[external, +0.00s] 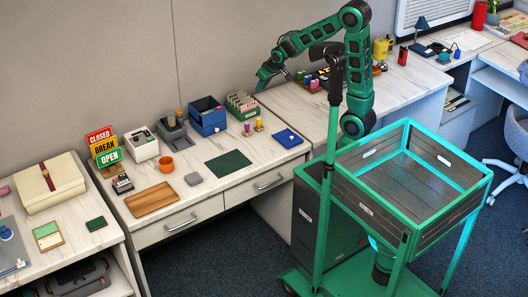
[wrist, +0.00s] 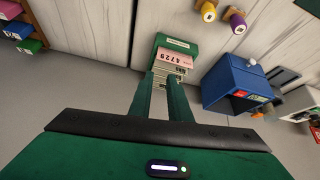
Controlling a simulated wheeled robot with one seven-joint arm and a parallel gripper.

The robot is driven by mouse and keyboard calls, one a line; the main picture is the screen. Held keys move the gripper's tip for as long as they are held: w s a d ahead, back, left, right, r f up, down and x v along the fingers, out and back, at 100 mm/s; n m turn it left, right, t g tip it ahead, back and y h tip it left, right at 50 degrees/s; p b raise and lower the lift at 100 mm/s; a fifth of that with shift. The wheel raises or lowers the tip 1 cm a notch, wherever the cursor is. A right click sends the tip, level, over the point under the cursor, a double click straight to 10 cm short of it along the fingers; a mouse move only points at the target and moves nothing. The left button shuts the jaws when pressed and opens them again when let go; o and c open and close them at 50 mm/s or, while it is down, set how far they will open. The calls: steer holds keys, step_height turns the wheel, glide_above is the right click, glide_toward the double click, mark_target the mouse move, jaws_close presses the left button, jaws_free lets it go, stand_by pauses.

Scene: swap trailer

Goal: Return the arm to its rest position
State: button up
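My arm is green and black and rises from my base in the external view, arching over to the left. My gripper (external: 264,76) is up near the wall, above the back of the counter and the green box of cards (external: 241,104). In the wrist view my gripper's two green fingers (wrist: 160,100) reach forward a little apart. Nothing shows held between them. Beyond the fingertips is the green card box, with a pink card (wrist: 174,57) marked with digits. It looks apart from the fingers.
A blue box (external: 207,116) stands left of the card box; small purple and yellow pieces (external: 258,124) stand to its right.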

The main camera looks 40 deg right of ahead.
steer(key=s+d+r+m+g+h, duration=0.1)
steer(key=s+d+m+g, duration=0.1)
steer(key=s+d, duration=0.6)
steer(key=s+d+r+m+g+h, duration=0.15)
steer(key=s+d, duration=0.25)
steer(key=d, duration=0.7)
steer(key=s+d+m+g+y, duration=0.1)
steer(key=s+d+m, duration=0.1)
steer(key=s, duration=0.7)
steer(key=s+d+m+g+y, duration=0.1)
steer(key=s+d, duration=0.4)
steer(key=s, duration=0.5)
steer(key=shift+s+m+g, duration=0.3)
steer(key=shift+m+g, duration=0.05)
steer(key=shift+m, duration=0.5)
steer(key=shift+w+f, duration=0.25)
steer(key=shift+w, duration=0.4)
